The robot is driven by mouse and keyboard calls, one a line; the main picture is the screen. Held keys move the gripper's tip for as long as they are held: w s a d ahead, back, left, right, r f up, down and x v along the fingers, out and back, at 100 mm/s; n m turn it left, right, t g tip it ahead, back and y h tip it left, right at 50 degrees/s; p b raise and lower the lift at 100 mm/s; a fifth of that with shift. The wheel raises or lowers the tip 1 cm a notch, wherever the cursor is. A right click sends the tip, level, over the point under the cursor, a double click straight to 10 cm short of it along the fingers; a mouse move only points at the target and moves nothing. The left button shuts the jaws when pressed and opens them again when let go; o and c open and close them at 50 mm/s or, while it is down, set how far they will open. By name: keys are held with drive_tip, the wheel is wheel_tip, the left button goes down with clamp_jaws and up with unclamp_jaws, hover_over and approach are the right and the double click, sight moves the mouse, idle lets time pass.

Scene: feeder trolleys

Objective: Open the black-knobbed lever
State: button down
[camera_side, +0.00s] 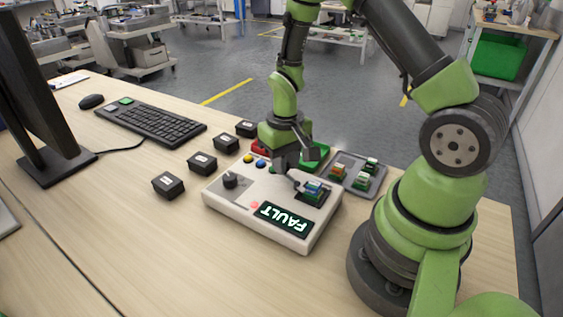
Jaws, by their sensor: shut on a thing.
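A white control box (245,205) stands on the wooden table with a lit FAULT display (284,219). At its right end a small chip-like block (314,188) sits in a dark socket. My gripper (290,166) points down over the back of the box, just left of the socket. It is shut on what appears to be the black-knobbed lever (297,184), of which only a small dark part shows beside the socket. The fingers hide the knob, and the lever's angle is hard to tell.
The box also carries a black dial (231,180). Several black blocks (168,185) stand left of it. Behind are a green tray (316,155) and a grey tray (362,181) with small parts. A keyboard (152,124) and monitor (40,100) are at left. The front table is clear.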

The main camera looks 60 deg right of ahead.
drive_tip(key=m, duration=0.2)
drive_tip(key=s+d+m, duration=0.1)
drive_tip(key=m, duration=0.1)
drive_tip(key=shift+d+m, duration=0.2)
drive_tip(key=shift+m, duration=0.2)
drive_tip(key=shift+s+d+m, duration=0.2)
drive_tip(key=shift+s+m, duration=0.2)
drive_tip(key=shift+m, duration=0.75)
drive_tip(key=shift+s+d+m, duration=0.2)
drive_tip(key=shift+s+m, duration=0.15)
drive_tip(key=shift+m, duration=0.8)
drive_tip(key=c, duration=1)
unclamp_jaws()
drive_tip(key=shift+r, duration=0.1)
wheel_tip(320, 180, up, 10)
drive_tip(key=shift+f, duration=0.1)
